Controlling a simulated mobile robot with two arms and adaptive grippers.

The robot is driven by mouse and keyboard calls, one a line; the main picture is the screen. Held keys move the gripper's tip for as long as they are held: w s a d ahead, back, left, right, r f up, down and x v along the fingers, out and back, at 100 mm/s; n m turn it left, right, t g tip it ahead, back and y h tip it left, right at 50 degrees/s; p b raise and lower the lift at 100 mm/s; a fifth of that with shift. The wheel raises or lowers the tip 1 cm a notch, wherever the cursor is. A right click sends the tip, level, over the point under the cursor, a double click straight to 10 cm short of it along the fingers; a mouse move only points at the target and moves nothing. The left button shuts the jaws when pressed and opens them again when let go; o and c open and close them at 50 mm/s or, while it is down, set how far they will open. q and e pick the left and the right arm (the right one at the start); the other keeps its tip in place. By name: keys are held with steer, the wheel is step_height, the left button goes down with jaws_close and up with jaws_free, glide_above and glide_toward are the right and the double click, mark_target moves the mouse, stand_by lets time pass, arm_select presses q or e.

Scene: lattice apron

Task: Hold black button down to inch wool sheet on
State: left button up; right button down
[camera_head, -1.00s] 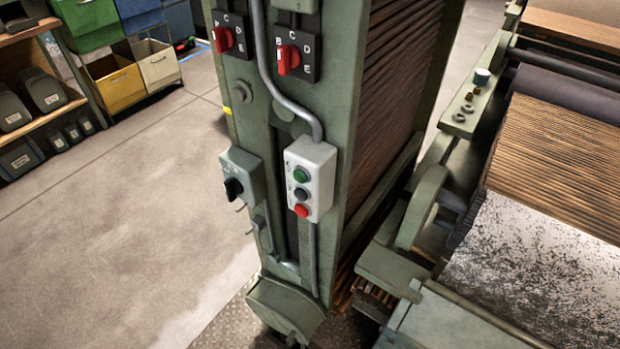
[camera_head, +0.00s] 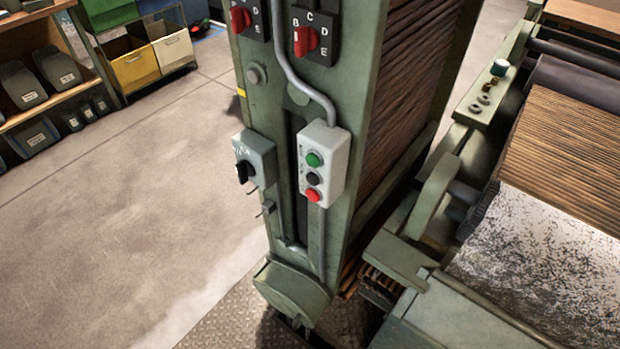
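The black button (camera_head: 313,178) is the middle one on a white control box (camera_head: 325,164) on the green machine column. A green button (camera_head: 314,159) sits above it and a red button (camera_head: 313,195) below it. The wool sheet (camera_head: 545,255), white with dark flecks, lies on the machine bed at the lower right, against a brown slatted surface (camera_head: 568,150). Neither of my grippers is in view, and nothing touches the buttons.
A grey switch box (camera_head: 254,160) with a black knob is left of the control box. Two red rotary switches (camera_head: 305,40) are above. Shelves with grey bins (camera_head: 25,86) and a yellow bin (camera_head: 134,70) stand at the back left. The floor (camera_head: 130,210) on the left is clear.

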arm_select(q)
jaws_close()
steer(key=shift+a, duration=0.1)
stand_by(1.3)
